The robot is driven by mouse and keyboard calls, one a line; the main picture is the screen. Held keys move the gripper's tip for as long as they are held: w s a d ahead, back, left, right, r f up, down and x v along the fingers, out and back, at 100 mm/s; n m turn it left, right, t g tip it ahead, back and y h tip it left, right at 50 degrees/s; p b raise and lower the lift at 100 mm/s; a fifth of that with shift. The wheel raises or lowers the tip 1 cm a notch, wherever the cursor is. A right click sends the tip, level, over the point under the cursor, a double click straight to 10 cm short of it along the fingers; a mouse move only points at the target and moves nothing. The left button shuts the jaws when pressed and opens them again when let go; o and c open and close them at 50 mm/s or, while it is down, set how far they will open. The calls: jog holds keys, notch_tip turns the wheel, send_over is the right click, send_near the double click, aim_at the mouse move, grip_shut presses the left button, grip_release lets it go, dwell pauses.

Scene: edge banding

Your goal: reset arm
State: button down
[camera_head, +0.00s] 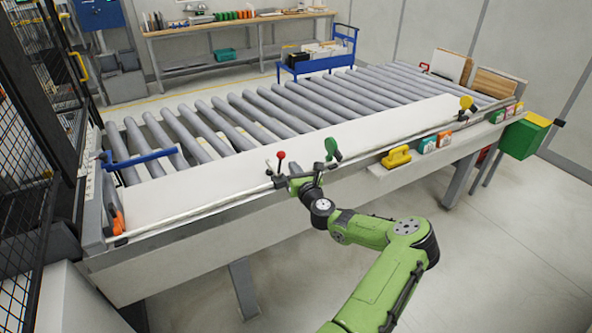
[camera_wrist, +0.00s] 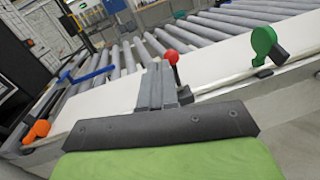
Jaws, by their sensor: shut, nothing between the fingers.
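My green arm reaches from the lower right of the head view to the near edge of the roller table. My gripper (camera_head: 280,179) is just over that edge, beside a red-knobbed lever (camera_head: 280,158). In the wrist view my gripper (camera_wrist: 165,80) shows its grey fingers together, with nothing visible between them. The red knob (camera_wrist: 172,57) stands right beside the fingertips there; I cannot tell whether they touch. A green clamp handle (camera_wrist: 264,42) is to the right, and it also shows in the head view (camera_head: 333,149).
The roller table (camera_head: 150,279) spans the view, with a white panel (camera_head: 200,188) along its near side. A blue bar (camera_head: 140,158) and an orange clamp (camera_head: 118,221) are at its left end. A yellow tool (camera_head: 397,157) sits on the right front ledge. Floor (camera_head: 490,255) at right is clear.

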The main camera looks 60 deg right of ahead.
jog(key=shift+s+a+r, duration=0.25)
jog(key=shift+s, duration=0.05)
jog(key=shift+s, duration=0.1)
dwell(0.3)
